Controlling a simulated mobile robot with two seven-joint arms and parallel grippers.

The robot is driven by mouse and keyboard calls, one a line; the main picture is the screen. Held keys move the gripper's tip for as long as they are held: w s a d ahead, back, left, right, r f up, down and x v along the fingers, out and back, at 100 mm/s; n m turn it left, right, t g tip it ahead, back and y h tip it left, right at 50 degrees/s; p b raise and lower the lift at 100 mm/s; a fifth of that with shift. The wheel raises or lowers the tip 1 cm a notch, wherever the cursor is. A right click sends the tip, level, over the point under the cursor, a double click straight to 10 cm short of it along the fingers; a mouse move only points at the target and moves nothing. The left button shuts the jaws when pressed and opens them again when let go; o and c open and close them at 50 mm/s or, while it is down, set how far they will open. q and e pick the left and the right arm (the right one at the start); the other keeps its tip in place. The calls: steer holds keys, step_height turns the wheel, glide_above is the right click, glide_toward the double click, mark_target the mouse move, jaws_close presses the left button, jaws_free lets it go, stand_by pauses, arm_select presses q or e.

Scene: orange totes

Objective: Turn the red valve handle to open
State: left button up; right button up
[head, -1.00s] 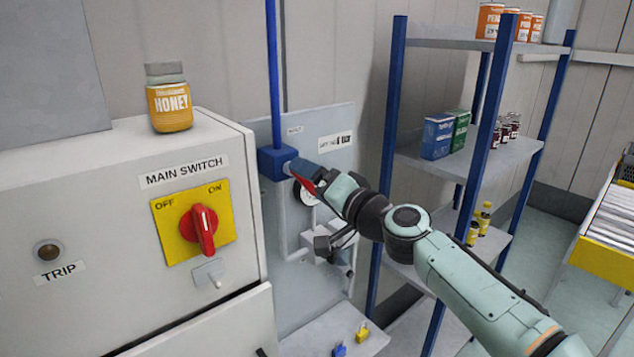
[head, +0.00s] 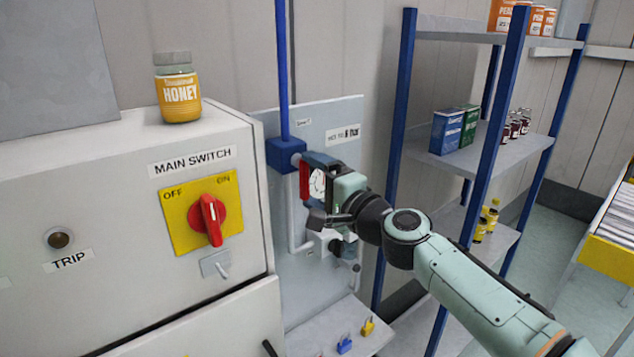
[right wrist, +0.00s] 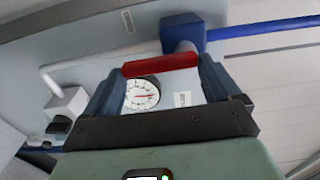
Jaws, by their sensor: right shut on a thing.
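The red valve handle (head: 304,179) hangs below the blue valve body (head: 286,155) on the grey wall panel. In the right wrist view the handle (right wrist: 160,65) lies crosswise between the two fingertips. My right gripper (head: 310,180) is at the handle, and it also shows in the right wrist view (right wrist: 161,72), shut on the handle. The blue valve body (right wrist: 183,32) is just beyond it there. A round pressure gauge (right wrist: 143,93) shows between the fingers. My left gripper is not in view.
A blue-posted shelf (head: 425,150) stands to the right, close behind my right arm. Small padlocks (head: 367,326) lie on a ledge below the panel.

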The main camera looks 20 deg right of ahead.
stand_by(0.4)
steer(key=o, duration=1.2)
steer(key=shift+s, duration=0.1)
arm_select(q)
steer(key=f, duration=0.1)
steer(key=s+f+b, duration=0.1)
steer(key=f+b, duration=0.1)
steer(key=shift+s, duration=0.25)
arm_select(e)
steer(key=v, duration=1.3)
steer(key=shift+s, duration=0.1)
